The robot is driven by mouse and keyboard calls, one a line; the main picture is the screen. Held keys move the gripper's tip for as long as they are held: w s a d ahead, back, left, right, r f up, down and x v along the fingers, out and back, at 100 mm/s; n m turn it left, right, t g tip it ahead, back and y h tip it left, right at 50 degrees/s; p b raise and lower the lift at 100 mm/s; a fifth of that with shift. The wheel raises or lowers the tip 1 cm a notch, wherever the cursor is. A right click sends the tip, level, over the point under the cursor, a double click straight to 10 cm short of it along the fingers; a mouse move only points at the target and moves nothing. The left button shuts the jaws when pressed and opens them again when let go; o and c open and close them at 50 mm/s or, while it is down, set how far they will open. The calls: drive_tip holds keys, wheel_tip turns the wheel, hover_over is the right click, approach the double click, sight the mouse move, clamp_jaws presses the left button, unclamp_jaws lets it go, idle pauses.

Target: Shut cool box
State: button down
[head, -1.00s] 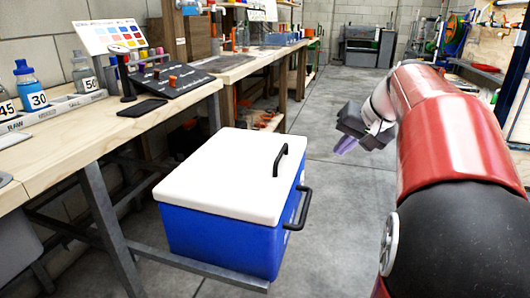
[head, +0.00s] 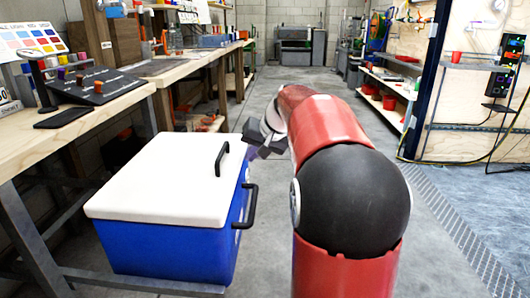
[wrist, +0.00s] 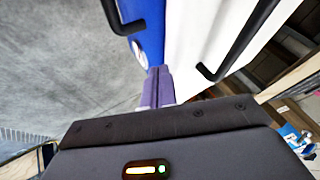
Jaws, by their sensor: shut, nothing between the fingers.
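The cool box (head: 170,240) is a blue box with a white lid (head: 165,180), at the left of the head view on a low metal frame. The lid lies flat on the box and looks shut, with no gap visible. A black handle (head: 222,158) is on the lid and another black handle (head: 247,206) is on the box's right side. My gripper (head: 252,154) is shut and empty, close to the lid's far right edge. In the wrist view its purple fingers (wrist: 158,85) point at the seam between blue body and white lid; contact cannot be told.
A wooden workbench (head: 110,105) with a black control panel (head: 95,84) and a phone-like slab (head: 62,118) stands left of and behind the box. The aisle floor (head: 290,80) is open. Shelves (head: 390,95) stand at the right.

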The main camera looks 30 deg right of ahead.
drive_tip(key=shift+w+a, duration=0.15)
drive_tip(key=shift+a, duration=0.1)
